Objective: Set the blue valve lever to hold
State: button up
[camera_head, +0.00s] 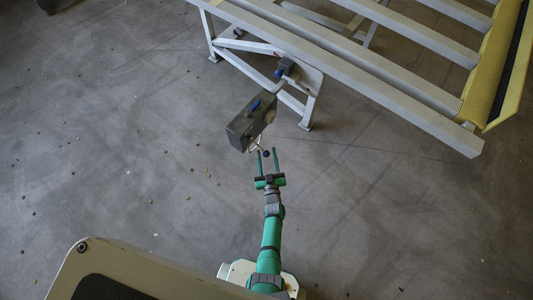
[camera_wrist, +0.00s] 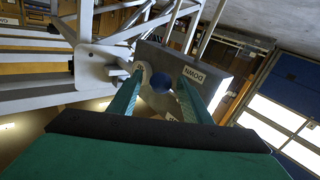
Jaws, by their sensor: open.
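A dark blue ball knob (camera_wrist: 161,83), which looks like the end of the blue valve lever, shows between my fingers in the wrist view. In the head view the knob (camera_head: 266,154) is small and dark, near thin pale rods at the lower end of a dark grey box (camera_head: 249,122). My gripper (camera_head: 267,151) is open, with one green finger on each side of the knob; I cannot tell if either touches it. In the wrist view the box (camera_wrist: 222,68) carries a "DOWN" label (camera_wrist: 193,76). Other labels are too small or angled to read, and I see no "hold" mark.
A blue piece (camera_head: 254,106) lies along the box's top. A white tilting frame (camera_head: 370,65) with a yellow edge (camera_head: 490,65) stands beyond, its leg close to the box. Another small blue part (camera_head: 279,72) sits on the leg. The grey floor (camera_head: 130,150) to the left is open.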

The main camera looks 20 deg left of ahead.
jog(key=shift+w+a, duration=0.3)
jog(key=shift+w, duration=0.15)
grip_shut()
jog(key=shift+s, duration=0.1)
